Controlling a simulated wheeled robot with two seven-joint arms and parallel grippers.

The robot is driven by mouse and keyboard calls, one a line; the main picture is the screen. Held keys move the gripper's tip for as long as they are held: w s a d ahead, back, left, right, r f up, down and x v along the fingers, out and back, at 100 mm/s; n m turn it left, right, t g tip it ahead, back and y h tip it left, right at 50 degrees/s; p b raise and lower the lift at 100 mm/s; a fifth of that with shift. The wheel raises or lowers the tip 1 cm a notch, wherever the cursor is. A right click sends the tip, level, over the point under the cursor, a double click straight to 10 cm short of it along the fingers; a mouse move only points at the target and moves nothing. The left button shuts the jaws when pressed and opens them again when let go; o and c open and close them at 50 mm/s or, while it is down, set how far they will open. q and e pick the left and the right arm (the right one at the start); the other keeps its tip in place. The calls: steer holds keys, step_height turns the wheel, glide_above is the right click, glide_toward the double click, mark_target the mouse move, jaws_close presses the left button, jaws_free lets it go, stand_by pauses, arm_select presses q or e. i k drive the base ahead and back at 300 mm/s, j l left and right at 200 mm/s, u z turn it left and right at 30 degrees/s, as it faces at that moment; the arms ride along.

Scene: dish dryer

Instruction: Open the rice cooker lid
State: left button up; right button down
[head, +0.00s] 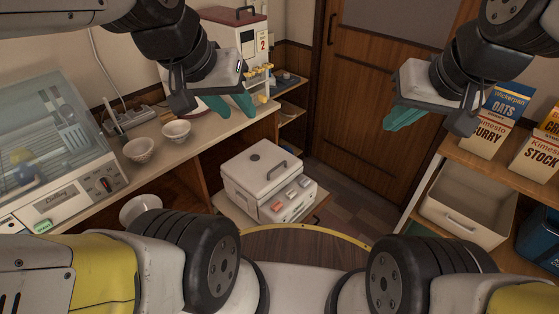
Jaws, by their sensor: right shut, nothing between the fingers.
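The rice cooker (238,185) is a white box with rounded edges, a dark handle and a round dark vent on its lid (262,165). It stands low in the centre on a pulled-out shelf, with its lid down. Red and grey buttons show on its front. My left gripper (236,105) has teal fingers, set apart and empty, above and behind the cooker near the counter edge. My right gripper (404,116) is shut and empty, up to the right in front of the door, well away from the cooker.
A counter on the left holds two white bowls (139,149), a glass-lidded dish dryer (55,140) and a red-topped dispenser (243,40). Another bowl sits below. A shelf on the right holds food boxes (494,120) and a white bin (466,205). The floor before the door is clear.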

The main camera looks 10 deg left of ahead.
mark_target(262, 170)
steer(key=i+l+u, duration=0.15)
steer(key=u, duration=0.2)
steer(key=i+l+u, duration=0.2)
steer(key=u, duration=0.15)
steer(key=i+l+u, duration=0.15)
steer(key=l+u, duration=0.2)
